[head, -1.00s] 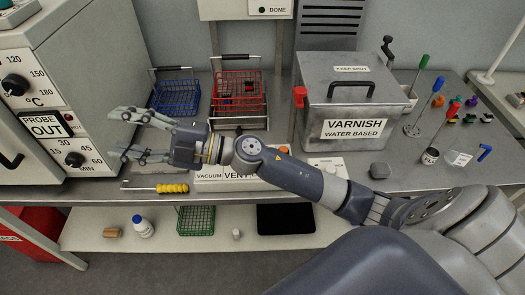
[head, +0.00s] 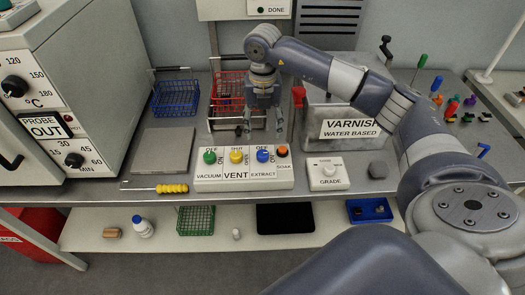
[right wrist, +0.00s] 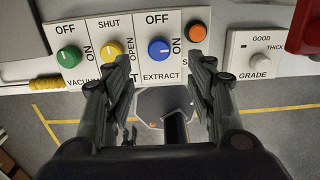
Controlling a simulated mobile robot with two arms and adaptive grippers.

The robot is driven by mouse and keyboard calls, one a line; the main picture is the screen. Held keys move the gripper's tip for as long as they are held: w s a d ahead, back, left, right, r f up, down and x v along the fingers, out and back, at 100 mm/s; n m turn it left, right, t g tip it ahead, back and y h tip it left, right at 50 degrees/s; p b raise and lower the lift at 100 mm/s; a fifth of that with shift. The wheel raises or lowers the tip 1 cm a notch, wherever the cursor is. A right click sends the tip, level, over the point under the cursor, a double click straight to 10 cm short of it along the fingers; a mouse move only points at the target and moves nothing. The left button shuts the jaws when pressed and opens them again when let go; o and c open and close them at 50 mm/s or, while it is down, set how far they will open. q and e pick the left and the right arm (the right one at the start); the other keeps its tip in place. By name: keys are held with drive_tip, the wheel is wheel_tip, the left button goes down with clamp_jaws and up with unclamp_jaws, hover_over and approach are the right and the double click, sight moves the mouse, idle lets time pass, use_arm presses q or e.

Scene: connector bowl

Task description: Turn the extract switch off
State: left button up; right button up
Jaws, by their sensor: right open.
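The extract switch (head: 263,156) is a blue knob on the white control panel (head: 215,184), between OFF and ON labels. The blue knob also shows in the right wrist view (right wrist: 159,50), with OFF above it and ON to its right. I cannot tell for certain which label its mark faces. My right gripper (head: 264,126) is open and empty, pointing down just above the blue knob in the head view. In the right wrist view its fingers (right wrist: 150,60) lie to either side of the knob, apparently not touching it. My left gripper is not in view.
A green vacuum knob (head: 210,157), yellow vent knob (head: 236,157) and orange soak button (head: 282,151) share the panel. The grade box (head: 328,174) stands to the right. Behind are a red wire basket (head: 227,88) and the varnish tank (head: 345,112). A yellow-handled tool (head: 172,188) lies left.

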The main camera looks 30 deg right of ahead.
sight(263, 153)
wheel_tip(263, 153, down, 11)
drive_tip(key=shift+r+p, duration=0.2)
drive_tip(key=shift+p, duration=1)
drive_tip(key=c, duration=1.1)
